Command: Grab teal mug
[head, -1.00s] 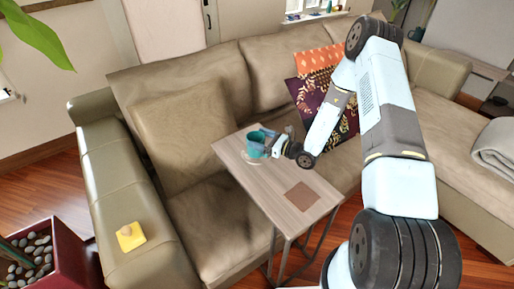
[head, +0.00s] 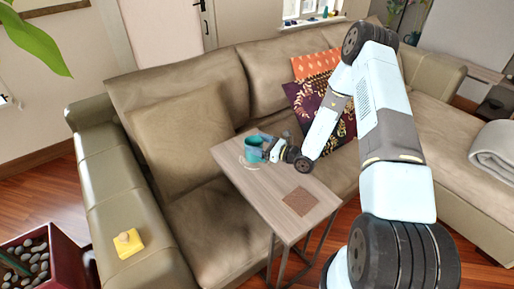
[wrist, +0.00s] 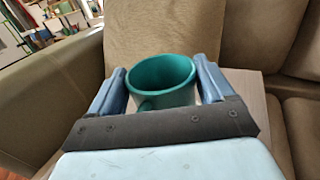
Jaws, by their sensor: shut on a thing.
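The teal mug (head: 253,151) is upright at the far left part of the small wooden side table (head: 262,199). In the wrist view, the mug (wrist: 160,82) sits between the two blue fingers of my gripper (wrist: 160,70), with its open rim facing up and its inside empty. My gripper also shows in the head view (head: 268,146), reaching the mug from the right and shut on it. The lower part of the mug is hidden by the gripper body in the wrist view. I cannot tell whether its base touches the table.
A brown square mat (head: 299,201) lies on the table's near part. The beige sofa (head: 200,75) surrounds the table, with patterned cushions (head: 318,105) behind my arm. A yellow object (head: 128,243) rests on the sofa arm.

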